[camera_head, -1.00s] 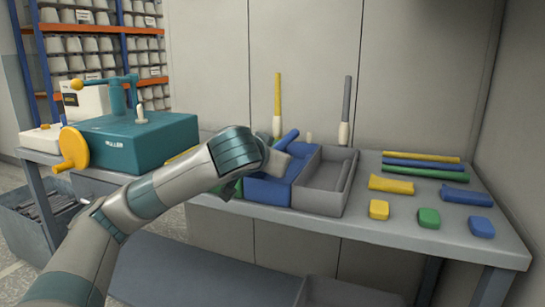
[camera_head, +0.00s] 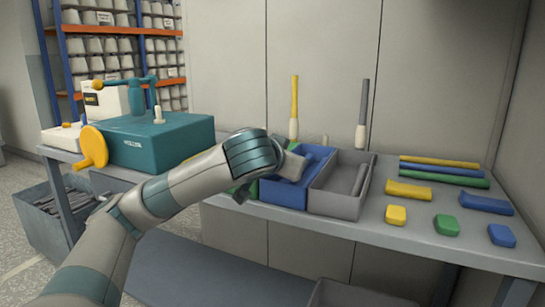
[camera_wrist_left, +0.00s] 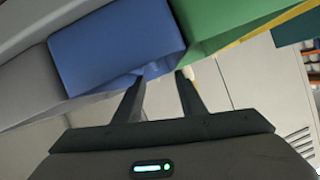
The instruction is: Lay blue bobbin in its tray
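The blue tray (camera_head: 284,192) stands on the bench between a grey tray and a green one that is mostly hidden by my arm. My left gripper (camera_head: 292,165) is above the blue tray's left side, with its fingertips hidden in the head view. I cannot clearly pick out the blue bobbin from the tray's blue interior. The middle peg (camera_head: 325,141) holds no bobbin. My right gripper is not in view.
A yellow bobbin (camera_head: 294,105) and a grey bobbin (camera_head: 363,115) stand upright behind the trays. The grey tray (camera_head: 325,201) is just right of the blue one. Coloured bars and blocks lie to the right. A teal winder (camera_head: 165,142) stands left.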

